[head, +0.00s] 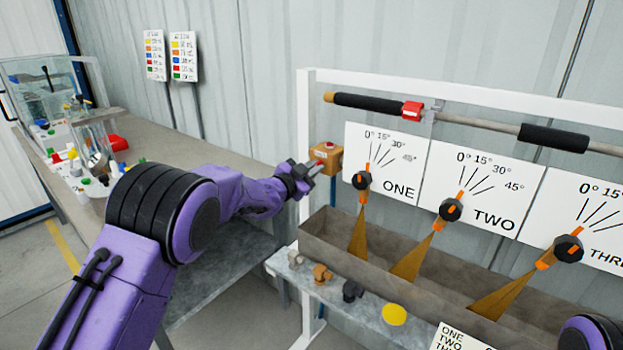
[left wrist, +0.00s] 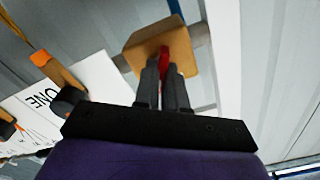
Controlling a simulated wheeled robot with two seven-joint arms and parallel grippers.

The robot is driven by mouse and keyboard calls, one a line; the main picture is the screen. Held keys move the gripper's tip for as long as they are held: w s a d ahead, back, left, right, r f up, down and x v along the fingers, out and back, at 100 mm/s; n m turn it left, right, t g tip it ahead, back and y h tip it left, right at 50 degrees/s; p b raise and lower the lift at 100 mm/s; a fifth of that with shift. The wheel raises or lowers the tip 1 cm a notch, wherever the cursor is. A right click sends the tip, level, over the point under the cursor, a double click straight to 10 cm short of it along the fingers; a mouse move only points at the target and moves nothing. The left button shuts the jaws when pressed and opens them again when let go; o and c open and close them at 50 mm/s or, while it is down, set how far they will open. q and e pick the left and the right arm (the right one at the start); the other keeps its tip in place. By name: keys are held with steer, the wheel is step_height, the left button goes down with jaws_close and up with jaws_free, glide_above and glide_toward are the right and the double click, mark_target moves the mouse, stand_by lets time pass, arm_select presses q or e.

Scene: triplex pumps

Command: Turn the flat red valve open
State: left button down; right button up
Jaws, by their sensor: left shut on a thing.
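The flat red valve (left wrist: 163,62) sits on a tan-orange block, and in the left wrist view it shows between my left fingertips. In the head view the block (head: 327,157) is fixed beside the white frame post, left of the sign marked ONE. My left gripper (head: 316,166) reaches it from the left and is shut on the red valve; in the left wrist view its fingers (left wrist: 162,80) point at the block's face. The fingers hide part of the valve, so its exact angle is hard to tell. My right gripper is not in view.
Orange levers with black knobs (head: 362,181) stand before angle signs ONE, TWO and THREE (head: 602,215), above a metal trough (head: 330,222). A cluttered workbench (head: 60,190) stands at left.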

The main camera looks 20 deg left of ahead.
arm_select(q)
steer(key=m+b, duration=1.1)
steer(key=shift+d, duration=0.15)
steer(key=shift+r+m, duration=0.1)
steer(key=shift+m, duration=0.2)
steer(key=c, duration=1.4)
jaws_free()
steer(key=shift+o, duration=1)
steer(key=shift+w+f, duration=0.1)
steer(key=shift+f, duration=0.15)
